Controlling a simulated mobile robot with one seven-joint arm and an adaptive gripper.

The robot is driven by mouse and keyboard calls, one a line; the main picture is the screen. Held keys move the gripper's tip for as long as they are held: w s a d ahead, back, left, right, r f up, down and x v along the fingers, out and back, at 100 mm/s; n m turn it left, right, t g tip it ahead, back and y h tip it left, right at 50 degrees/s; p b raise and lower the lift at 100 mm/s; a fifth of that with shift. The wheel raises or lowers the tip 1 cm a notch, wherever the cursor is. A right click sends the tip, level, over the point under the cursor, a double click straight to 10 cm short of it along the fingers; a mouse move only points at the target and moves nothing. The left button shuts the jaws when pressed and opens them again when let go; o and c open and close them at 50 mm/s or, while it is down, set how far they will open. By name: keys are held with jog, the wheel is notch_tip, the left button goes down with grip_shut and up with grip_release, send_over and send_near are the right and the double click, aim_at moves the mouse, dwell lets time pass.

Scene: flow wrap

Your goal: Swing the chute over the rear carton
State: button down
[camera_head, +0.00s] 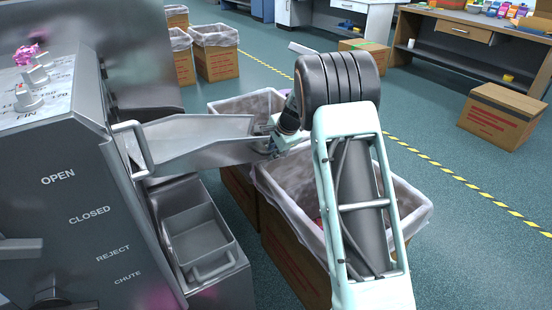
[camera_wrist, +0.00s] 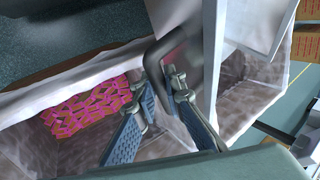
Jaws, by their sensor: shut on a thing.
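The chute (camera_head: 195,138) is a grey metal trough running from the machine on the left to my gripper. In the wrist view the pale chute (camera_wrist: 211,50) has a dark bar handle (camera_wrist: 158,47) at its end. My gripper (camera_wrist: 158,90) is shut on this handle; in the head view my gripper (camera_head: 274,140) is partly hidden by my arm. The rear carton (camera_head: 240,105), white-lined, lies behind the chute's end. The front carton (camera_head: 412,210) is nearer; pink packs (camera_wrist: 90,105) lie in it. The chute's end is near the border between the two cartons; its exact overlap is unclear.
The machine panel (camera_head: 85,215) reads OPEN, CLOSED and REJECT CHUTE. A grey metal bin (camera_head: 200,240) sits below the chute. More cartons (camera_head: 215,60) stand at the back, and a closed carton (camera_head: 500,115) stands at right.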

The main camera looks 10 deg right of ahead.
aim_at(266, 143)
jog(key=shift+n+y, duration=0.3)
jog(key=shift+n, duration=0.2)
jog(key=w, duration=0.2)
jog(key=w+a+p, duration=0.1)
jog(key=w, duration=0.1)
jog(key=shift+a+r+p, duration=0.1)
jog(key=shift+a+p, duration=0.1)
jog(key=shift+p, duration=0.1)
jog(key=shift+w+a+r, duration=0.1)
jog(key=shift+w+r, duration=0.05)
jog(key=shift+w, duration=0.05)
jog(key=shift+r, duration=0.1)
jog(key=c, duration=2.2)
grip_release()
jog(key=shift+w, duration=0.1)
jog(key=shift+c, duration=0.2)
jog(key=v, duration=1.1)
jog(key=shift+d+r, duration=0.25)
